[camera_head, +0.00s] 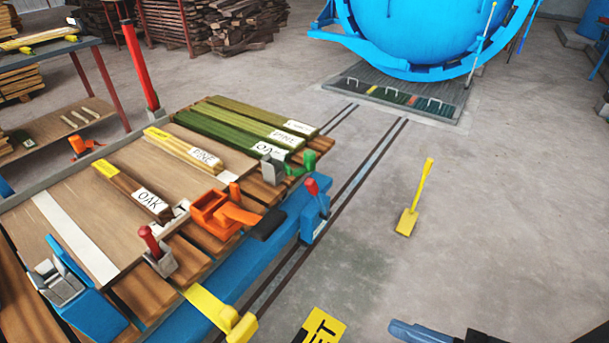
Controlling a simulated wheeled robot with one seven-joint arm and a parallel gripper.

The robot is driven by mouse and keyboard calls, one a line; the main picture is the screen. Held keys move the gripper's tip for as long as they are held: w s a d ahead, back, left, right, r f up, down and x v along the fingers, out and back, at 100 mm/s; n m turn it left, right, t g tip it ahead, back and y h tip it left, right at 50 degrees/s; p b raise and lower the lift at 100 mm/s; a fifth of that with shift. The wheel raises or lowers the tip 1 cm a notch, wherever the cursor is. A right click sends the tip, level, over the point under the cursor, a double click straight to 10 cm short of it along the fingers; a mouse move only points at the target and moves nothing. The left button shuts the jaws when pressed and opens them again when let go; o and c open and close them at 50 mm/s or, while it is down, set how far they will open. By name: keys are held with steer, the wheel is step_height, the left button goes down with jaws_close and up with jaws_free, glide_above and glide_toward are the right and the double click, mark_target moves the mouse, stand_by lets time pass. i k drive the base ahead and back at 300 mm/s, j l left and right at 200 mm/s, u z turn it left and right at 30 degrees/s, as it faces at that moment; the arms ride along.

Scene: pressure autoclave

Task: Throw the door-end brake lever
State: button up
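A short lever with a red grip (312,186) stands upright on a blue housing (313,218) at the right side of the wood-decked cart, toward the autoclave. A second red-gripped lever (150,240) stands on a grey bracket nearer to me and leans left. The frame does not label either as the door-end brake. A blue and black part at the bottom edge appears to be my gripper (425,333), cut off by the frame. It is well apart from both levers, to their lower right. Its fingers are not clear enough to show their opening.
The blue autoclave (430,30) is at the top, with rails (362,175) running from the cart toward it. Wood strips, an orange clamp (222,213) and a green clamp (302,165) crowd the deck. A yellow shovel-like tool (415,200) is on the otherwise open floor at right.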

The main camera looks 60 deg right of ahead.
mark_target(310, 184)
steer(key=l+z, duration=0.4)
steer(key=i+l+z, duration=0.1)
steer(key=z, duration=0.25)
steer(key=l+z, duration=0.1)
steer(key=z, duration=0.85)
